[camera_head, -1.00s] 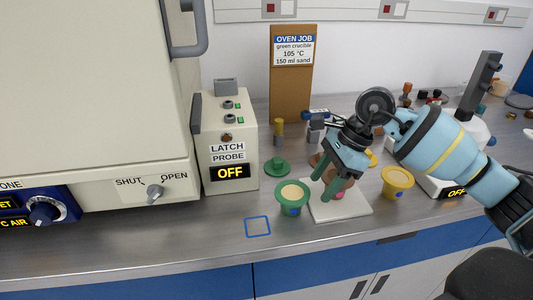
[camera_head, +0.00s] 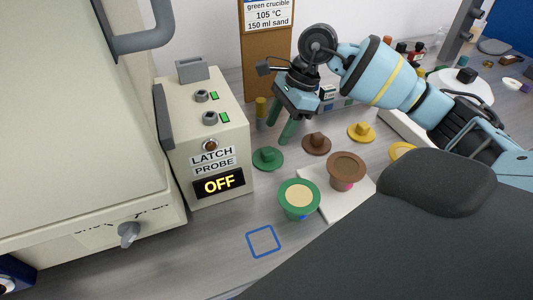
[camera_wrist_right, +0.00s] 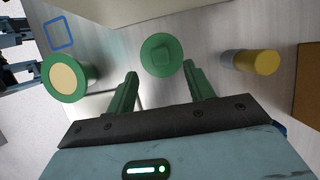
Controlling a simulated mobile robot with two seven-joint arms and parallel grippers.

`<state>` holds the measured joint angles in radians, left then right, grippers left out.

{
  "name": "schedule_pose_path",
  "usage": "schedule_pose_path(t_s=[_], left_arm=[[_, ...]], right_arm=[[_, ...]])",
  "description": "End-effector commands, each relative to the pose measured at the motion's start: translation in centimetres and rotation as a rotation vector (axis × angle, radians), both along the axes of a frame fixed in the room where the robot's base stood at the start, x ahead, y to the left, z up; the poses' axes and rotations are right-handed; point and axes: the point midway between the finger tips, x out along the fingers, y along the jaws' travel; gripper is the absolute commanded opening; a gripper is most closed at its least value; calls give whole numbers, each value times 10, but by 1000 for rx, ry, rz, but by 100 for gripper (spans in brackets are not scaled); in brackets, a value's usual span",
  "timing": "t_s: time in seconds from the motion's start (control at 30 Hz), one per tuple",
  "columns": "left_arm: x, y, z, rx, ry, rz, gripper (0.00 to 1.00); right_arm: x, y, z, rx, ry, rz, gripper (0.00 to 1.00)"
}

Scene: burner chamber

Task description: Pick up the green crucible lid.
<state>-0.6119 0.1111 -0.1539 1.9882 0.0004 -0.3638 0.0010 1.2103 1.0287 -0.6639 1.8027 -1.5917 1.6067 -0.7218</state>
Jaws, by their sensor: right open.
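The green crucible lid (camera_head: 268,158) lies flat on the bench beside the latch probe box. It is a round disc with a raised knob. In the right wrist view the lid (camera_wrist_right: 161,56) sits just beyond and between my open fingertips. My right gripper (camera_head: 283,130) is open and empty, pointing down above the bench, just right of and behind the lid in the head view; its two fingers show in the wrist view (camera_wrist_right: 162,80). The green crucible (camera_head: 299,199) with pale sand stands in front of the lid.
A brown lid (camera_head: 316,144) and a yellow lid (camera_head: 361,132) lie to the right. A brown crucible (camera_head: 346,170) stands on a white pad (camera_head: 328,206). The latch probe box (camera_head: 204,140) reads OFF. A blue square outline (camera_head: 263,241) marks clear bench. A yellow-capped cylinder (camera_wrist_right: 256,62) stands near the gripper.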

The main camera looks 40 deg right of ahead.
Motion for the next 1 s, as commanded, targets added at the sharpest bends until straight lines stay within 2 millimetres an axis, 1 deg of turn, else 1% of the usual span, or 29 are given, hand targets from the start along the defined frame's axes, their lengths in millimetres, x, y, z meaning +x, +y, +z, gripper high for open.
schedule_pose_path(t_s=[0.1,0.27,0.37,0.53,0.7,0.97,1.0], left_arm=[[2,0,2,0,-4,-1,36],[6,0,4,-1,-15,1,36],[11,0,9,-1,-27,1,36],[19,0,18,-2,-47,2,36],[19,0,18,-2,-48,2,36],[16,0,15,-1,-39,1,36],[15,0,14,0,-38,1,36]], right_arm=[[1,5,-12,0,1,1,53],[1,6,-15,0,0,1,53],[1,8,-22,0,0,0,53],[0,15,-44,1,-1,1,53],[3,21,-61,1,-1,0,53],[3,22,-64,0,-1,0,53],[3,22,-64,0,-1,0,50]])
